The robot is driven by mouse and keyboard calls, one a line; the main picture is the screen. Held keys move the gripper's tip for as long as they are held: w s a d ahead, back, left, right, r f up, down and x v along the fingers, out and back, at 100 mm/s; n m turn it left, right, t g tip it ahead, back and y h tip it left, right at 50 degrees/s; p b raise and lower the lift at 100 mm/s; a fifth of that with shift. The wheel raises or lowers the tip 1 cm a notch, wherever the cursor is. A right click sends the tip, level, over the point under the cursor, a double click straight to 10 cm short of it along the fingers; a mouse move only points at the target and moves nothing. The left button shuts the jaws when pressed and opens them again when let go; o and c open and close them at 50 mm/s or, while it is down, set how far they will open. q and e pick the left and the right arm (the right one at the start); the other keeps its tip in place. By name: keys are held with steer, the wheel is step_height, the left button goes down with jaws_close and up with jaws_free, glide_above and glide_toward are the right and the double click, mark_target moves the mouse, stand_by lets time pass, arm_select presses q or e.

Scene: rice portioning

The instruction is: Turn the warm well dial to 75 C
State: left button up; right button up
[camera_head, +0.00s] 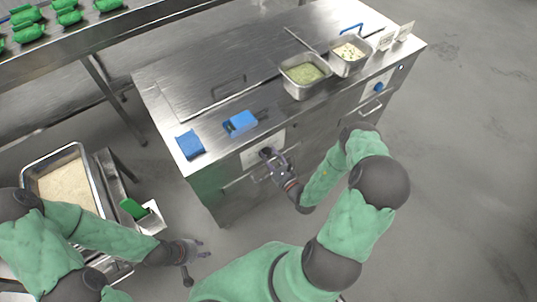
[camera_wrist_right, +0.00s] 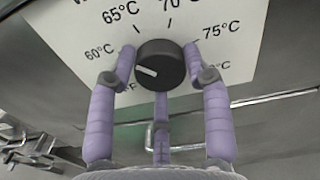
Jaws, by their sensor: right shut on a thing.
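The warm well dial (camera_wrist_right: 160,65) is a black round knob on a white plate (camera_wrist_right: 75,22) printed with marks for 60, 65, 70 and 75 °C. Its white pointer faces left and slightly down, near the 60 °C side. My right gripper (camera_wrist_right: 160,68) is shut on the dial, with lavender fingers at its left and right sides and a third below. In the head view my right gripper (camera_head: 272,158) reaches the cabinet front and hides most of the dial. My left gripper (camera_head: 198,249) is empty, fingers apart, above the floor at lower left.
The steel counter (camera_head: 190,75) carries a blue block (camera_head: 190,144), a blue object (camera_head: 240,122) and two food pans (camera_head: 305,75). Another, blue knob (camera_head: 378,87) is on the front at right. A rice tray (camera_head: 50,160) stands at left. The floor at right is clear.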

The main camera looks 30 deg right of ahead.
steer(key=m+p, duration=0.2)
steer(key=m, duration=0.4)
steer(key=shift+m, duration=0.3)
steer(key=m+p, duration=0.2)
steer(key=m, duration=0.3)
steer(key=m+p, duration=0.1)
steer(key=m, duration=0.5)
steer(key=shift+m, duration=0.3)
steer(key=m, duration=0.5)
steer(key=shift+p, duration=0.4)
steer(key=shift+m, duration=0.4)
steer(key=o, duration=1.1)
steer(key=shift+o, duration=0.2)
